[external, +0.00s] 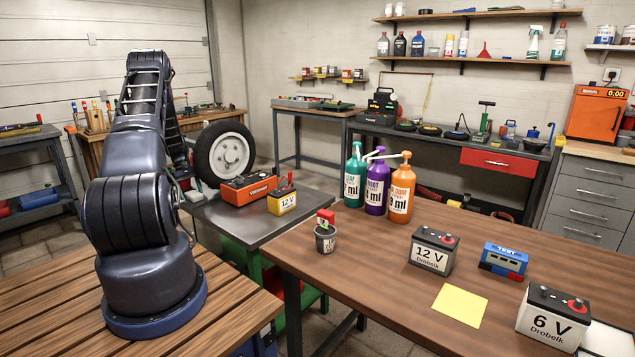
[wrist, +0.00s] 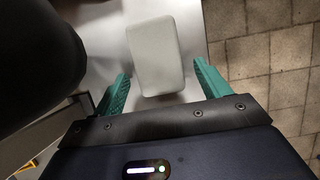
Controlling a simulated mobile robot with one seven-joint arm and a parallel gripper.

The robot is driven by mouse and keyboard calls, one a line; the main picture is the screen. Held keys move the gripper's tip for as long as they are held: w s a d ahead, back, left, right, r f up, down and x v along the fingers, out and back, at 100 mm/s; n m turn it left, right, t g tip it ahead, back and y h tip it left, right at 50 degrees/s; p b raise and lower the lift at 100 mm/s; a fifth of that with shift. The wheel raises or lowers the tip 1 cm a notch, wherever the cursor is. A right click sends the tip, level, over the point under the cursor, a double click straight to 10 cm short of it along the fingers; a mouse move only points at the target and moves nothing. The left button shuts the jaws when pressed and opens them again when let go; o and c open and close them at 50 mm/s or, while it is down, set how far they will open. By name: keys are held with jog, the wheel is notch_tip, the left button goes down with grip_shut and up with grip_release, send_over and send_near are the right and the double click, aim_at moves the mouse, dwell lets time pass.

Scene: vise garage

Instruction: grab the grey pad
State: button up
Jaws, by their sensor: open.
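The grey pad (wrist: 155,55) is a pale, rounded rectangular block lying on a bare metal tabletop in the wrist view. My gripper (wrist: 163,70) is open, with its two green fingers apart. The pad shows ahead of and between the fingers, and nothing is held. I cannot tell whether the fingers are above it or level with it. In the external view my arm reaches over toward the grey metal table (external: 285,228) and hides most of my gripper. A small pale shape at that table's left end may be the pad.
A black tire (external: 224,153) stands near my arm; a dark round shape fills the wrist view's upper left. An orange battery charger (external: 248,189) and a yellow 12 V battery (external: 282,201) stand on the metal table. Tiled floor (wrist: 280,55) lies beyond its edge.

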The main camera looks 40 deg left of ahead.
jog(key=c, duration=1)
jog(key=shift+c, duration=0.2)
